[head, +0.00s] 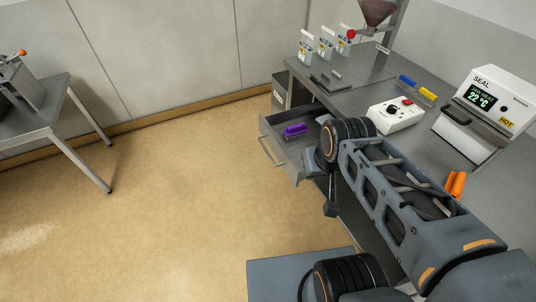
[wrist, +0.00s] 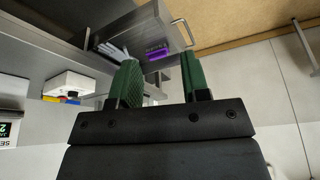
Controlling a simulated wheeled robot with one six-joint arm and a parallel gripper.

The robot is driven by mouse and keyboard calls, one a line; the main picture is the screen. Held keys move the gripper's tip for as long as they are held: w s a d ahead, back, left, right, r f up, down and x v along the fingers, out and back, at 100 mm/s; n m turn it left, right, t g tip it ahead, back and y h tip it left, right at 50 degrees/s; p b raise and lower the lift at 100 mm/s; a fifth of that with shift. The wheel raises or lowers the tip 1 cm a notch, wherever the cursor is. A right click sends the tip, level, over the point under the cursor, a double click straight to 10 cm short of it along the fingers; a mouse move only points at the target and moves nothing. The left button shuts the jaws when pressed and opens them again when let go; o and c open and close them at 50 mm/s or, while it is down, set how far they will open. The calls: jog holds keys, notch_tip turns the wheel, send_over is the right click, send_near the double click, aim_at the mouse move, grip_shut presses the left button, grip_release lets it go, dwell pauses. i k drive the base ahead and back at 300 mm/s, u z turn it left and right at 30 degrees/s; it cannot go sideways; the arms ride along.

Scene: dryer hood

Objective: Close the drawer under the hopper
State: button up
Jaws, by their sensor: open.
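The grey drawer (head: 273,139) under the bench top stands pulled out, with its bar handle (head: 266,152) on the front at the left. A purple object (head: 294,130) lies inside it. The hopper (head: 379,10) is above the bench at the top, partly cut off. My gripper (wrist: 160,78) is open, with two green fingers apart and nothing between them. In the wrist view the drawer (wrist: 173,30) lies beyond the fingers, with its handle (wrist: 185,33) at the right. In the head view my arm hides part of the drawer's right side and the fingers cannot be made out clearly.
The bench (head: 330,98) carries a white box with a red button (head: 396,115), a sealing machine (head: 492,100), blue and yellow items (head: 417,87) and orange handles (head: 455,184). A side table (head: 55,115) stands at the left. The floor before the drawer is clear.

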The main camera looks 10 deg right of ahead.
aim_at(288, 153)
jog(key=u, duration=0.1)
jog(key=i, duration=0.5)
jog(key=k, duration=0.45)
jog(key=u, duration=1.15)
jog(key=i, duration=0.35)
jog(key=u, duration=0.55)
